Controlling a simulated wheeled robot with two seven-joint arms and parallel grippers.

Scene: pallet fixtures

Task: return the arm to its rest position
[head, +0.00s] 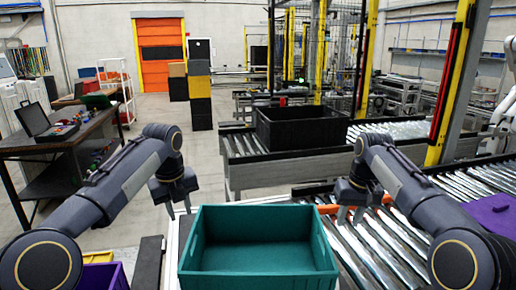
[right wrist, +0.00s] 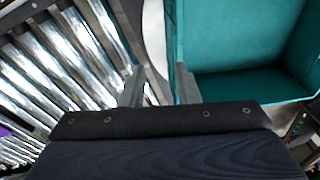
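My left gripper (head: 179,208) hangs at the left of the teal bin, near its back left corner. Its two fingers are apart with nothing between them. My right gripper (head: 350,214) hangs just right of the bin's back right corner, over the roller conveyor. In the right wrist view its fingers (right wrist: 160,90) are spread and empty, with the right finger in front of the bin's edge. Both arms are bent and reach forward from the lower corners of the head view.
The empty teal bin (head: 257,278) stands front centre, also seen in the right wrist view (right wrist: 245,87). Rollers (head: 375,250) run at the right, with a purple item (head: 492,213) on them. A black crate (head: 302,130) sits on the farther conveyor. A workbench (head: 60,140) stands left; a purple bin (head: 100,277) is front left.

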